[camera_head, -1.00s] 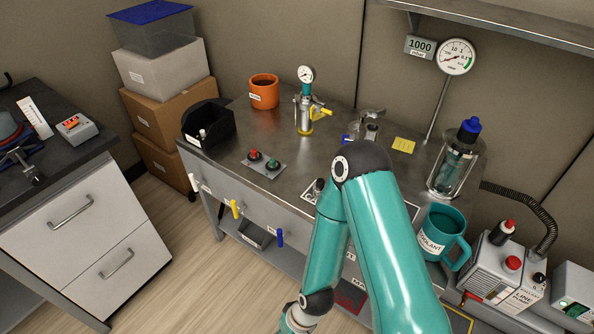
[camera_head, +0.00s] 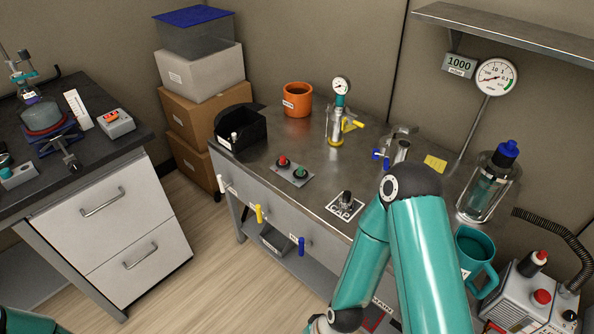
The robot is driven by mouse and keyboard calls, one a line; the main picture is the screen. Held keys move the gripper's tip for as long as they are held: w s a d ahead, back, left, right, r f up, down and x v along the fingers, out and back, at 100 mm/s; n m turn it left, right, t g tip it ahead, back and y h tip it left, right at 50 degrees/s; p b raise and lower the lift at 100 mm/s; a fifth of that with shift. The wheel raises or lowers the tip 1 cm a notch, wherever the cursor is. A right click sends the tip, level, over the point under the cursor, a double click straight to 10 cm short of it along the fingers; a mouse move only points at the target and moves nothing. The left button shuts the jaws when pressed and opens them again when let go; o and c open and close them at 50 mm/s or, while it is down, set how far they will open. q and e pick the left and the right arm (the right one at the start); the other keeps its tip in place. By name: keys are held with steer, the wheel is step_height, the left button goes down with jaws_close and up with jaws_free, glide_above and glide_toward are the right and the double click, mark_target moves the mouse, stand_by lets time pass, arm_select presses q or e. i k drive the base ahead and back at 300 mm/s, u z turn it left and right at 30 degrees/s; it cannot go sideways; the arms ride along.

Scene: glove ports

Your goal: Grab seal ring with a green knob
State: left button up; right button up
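A small dark round piece with a green knob (camera_head: 301,172) sits on a grey plate (camera_head: 292,176) on the metal workbench (camera_head: 305,140). A similar piece with a red knob (camera_head: 282,160) sits beside it on the same plate. The knobs hide whether a ring lies under them. My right arm comes in from the bottom right, with its elbow over the bench front, right of the plate. Its wrist reaches down to the bottom edge, and its gripper is out of frame. A bit of my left arm shows at the bottom left corner; its gripper is out of frame.
A black bin (camera_head: 240,131), an orange mug (camera_head: 297,99) and a gauge fitting (camera_head: 340,112) stand behind the plate. A CAP plate (camera_head: 345,206) lies to its right. A teal mug (camera_head: 475,260) stands further right.

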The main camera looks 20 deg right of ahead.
mark_target(299, 173)
steer(key=i, duration=0.9)
